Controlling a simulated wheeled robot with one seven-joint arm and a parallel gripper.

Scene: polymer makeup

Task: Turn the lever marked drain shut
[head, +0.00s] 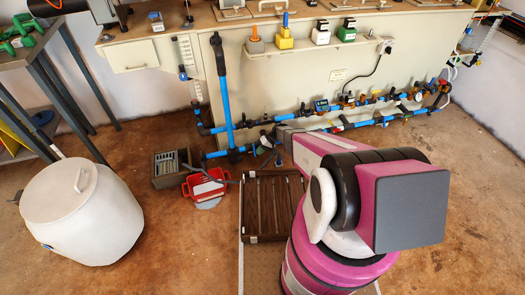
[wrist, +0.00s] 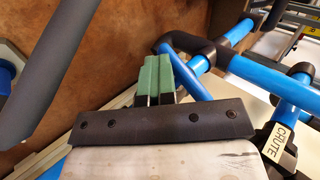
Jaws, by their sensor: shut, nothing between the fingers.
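My gripper (wrist: 158,72) shows in the wrist view as two green fingers pressed together, with nothing between them. It is close to a blue pipe (wrist: 193,78) with black fittings; I cannot tell whether they touch. A tag (wrist: 275,142) on a black fitting at the right seems to read "CRUTE". In the head view my arm reaches to the low blue pipework (head: 218,154) at the bench front, and the gripper's fingers are hard to make out there. I cannot make out a lever marked drain in either view.
A red tub (head: 205,184) and a grey crate (head: 168,168) stand on the floor left of my arm. A brown slatted crate (head: 262,208) lies beside it. A white lidded barrel (head: 84,215) stands at left. More pipework with valves (head: 372,97) runs right along the bench.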

